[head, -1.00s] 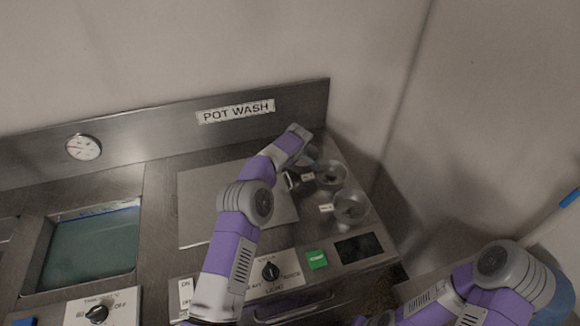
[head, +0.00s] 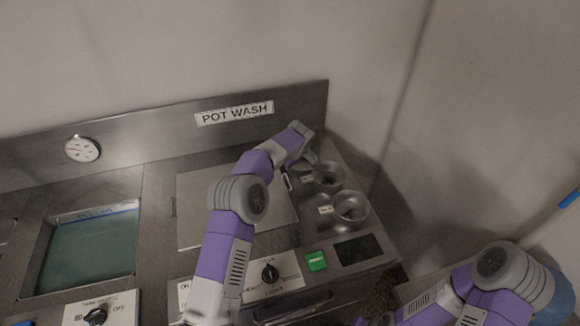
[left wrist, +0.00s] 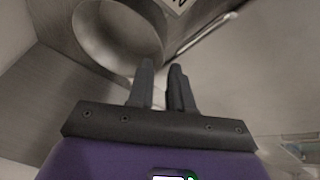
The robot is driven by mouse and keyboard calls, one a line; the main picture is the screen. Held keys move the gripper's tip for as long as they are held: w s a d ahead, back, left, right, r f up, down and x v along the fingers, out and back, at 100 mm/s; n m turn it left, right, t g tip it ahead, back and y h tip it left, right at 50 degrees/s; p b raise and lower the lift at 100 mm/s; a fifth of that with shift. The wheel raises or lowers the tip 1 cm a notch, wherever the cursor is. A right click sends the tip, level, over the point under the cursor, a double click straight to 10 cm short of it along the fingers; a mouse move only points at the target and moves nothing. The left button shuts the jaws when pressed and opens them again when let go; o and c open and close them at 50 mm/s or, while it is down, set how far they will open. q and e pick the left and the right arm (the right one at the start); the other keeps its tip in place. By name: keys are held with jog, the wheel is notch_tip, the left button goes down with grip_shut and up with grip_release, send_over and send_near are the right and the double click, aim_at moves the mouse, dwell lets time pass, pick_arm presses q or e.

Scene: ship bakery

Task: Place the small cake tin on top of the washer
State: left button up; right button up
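Round metal tins sit on the right end of the steel pot-wash counter: a front one (head: 350,207) and one behind it (head: 327,174), each with a small white label. I cannot tell by looks which is the small cake tin. The washer top shows as a flat square panel (head: 205,205), partly behind my left arm. My left gripper lies beyond its wrist at the back right, largely hidden in the head view. In the left wrist view its fingers (left wrist: 162,85) are a little apart with nothing visible between them, beside a round metal rim (left wrist: 78,32). My right gripper is out of view.
A sink basin (head: 90,245) with greenish water is on the left. A control panel with a knob (head: 269,272), a green button (head: 317,261) and a dark plate (head: 357,250) line the front. A steel backsplash (head: 300,105) and walls close off the back and right.

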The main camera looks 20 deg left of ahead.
pick_arm(q)
jog(key=v, duration=0.7)
jog(key=shift+f, duration=0.1)
